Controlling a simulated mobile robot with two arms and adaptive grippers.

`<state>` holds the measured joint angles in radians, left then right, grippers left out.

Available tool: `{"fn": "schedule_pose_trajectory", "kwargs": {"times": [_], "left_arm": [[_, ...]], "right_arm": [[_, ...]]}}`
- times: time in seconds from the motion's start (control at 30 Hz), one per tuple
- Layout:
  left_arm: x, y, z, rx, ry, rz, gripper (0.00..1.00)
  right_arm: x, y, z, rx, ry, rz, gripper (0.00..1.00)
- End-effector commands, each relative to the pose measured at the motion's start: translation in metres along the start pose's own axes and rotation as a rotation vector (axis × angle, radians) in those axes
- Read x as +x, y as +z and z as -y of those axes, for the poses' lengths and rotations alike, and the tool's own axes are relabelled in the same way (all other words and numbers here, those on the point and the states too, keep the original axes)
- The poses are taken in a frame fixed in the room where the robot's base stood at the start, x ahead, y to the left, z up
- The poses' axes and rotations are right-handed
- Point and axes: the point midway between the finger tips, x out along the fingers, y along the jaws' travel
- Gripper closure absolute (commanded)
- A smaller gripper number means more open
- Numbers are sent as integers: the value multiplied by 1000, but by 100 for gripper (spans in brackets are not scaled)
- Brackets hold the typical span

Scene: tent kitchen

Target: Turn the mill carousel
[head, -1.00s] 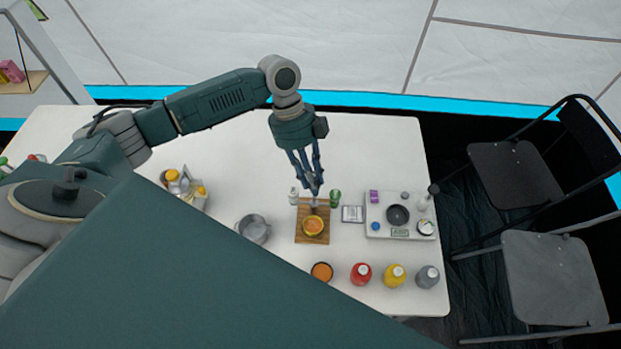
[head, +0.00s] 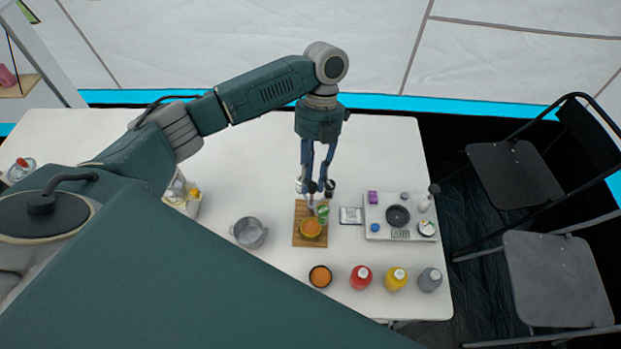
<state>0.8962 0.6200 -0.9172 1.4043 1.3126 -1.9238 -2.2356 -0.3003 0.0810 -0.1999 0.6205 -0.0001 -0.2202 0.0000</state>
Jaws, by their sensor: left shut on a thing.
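The mill carousel (head: 311,202) stands at the back edge of a wooden board, largely hidden under my left gripper. A green-topped mill (head: 323,210) is at its front, a pale one (head: 300,186) at its back left and a dark one (head: 330,188) at its back right. My left gripper (head: 317,187) comes down from above and is shut on part of the carousel. Its fingers hide the exact contact. My right gripper is not in view.

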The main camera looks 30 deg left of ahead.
Motion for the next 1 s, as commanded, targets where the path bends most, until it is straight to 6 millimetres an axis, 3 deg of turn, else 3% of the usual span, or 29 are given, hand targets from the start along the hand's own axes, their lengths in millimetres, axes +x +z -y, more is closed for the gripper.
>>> {"fn": "schedule_pose_trajectory", "kwargs": {"times": [0.5,1.0], "left_arm": [[-2,-3,7,409,160,-2,100],[0,-4,5,555,224,-7,100]], "right_arm": [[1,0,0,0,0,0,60],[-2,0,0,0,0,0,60]]}}
